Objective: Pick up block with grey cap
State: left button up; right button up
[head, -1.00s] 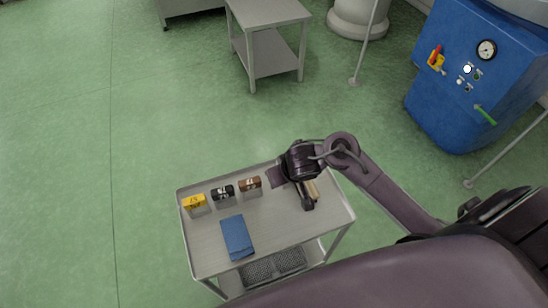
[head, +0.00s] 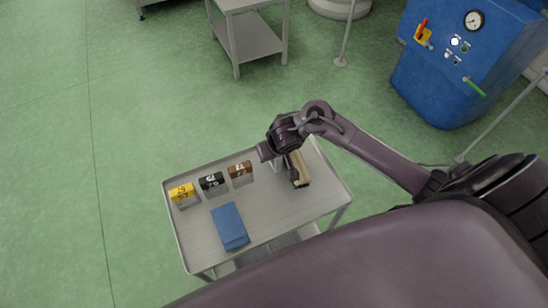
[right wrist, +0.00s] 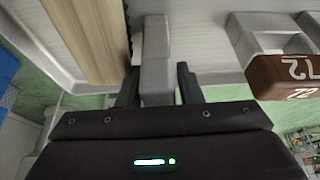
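The grey-capped block (right wrist: 156,82) shows in the right wrist view between the two fingers of my right gripper (right wrist: 158,85). In the head view my right gripper (head: 270,155) is over the far edge of the cart, just right of the brown-capped block (head: 241,172). The gripper mostly hides the grey-capped block there, and I cannot tell whether it is clear of the cart. My left gripper is not in view.
The cart (head: 270,215) also holds a black-capped block (head: 212,182), a yellow-capped block (head: 183,194), a blue folded item (head: 230,227) and a wooden piece (head: 300,172). The brown cap (right wrist: 285,76) is close on the right in the wrist view. A blue machine (head: 440,85) stands behind.

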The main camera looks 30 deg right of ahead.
jog(key=shift+w+d, duration=0.15)
jog(key=shift+w, duration=0.1)
jog(key=shift+c, duration=0.2)
jog(key=shift+r, duration=0.15)
grip_shut()
jog(key=shift+r, duration=0.15)
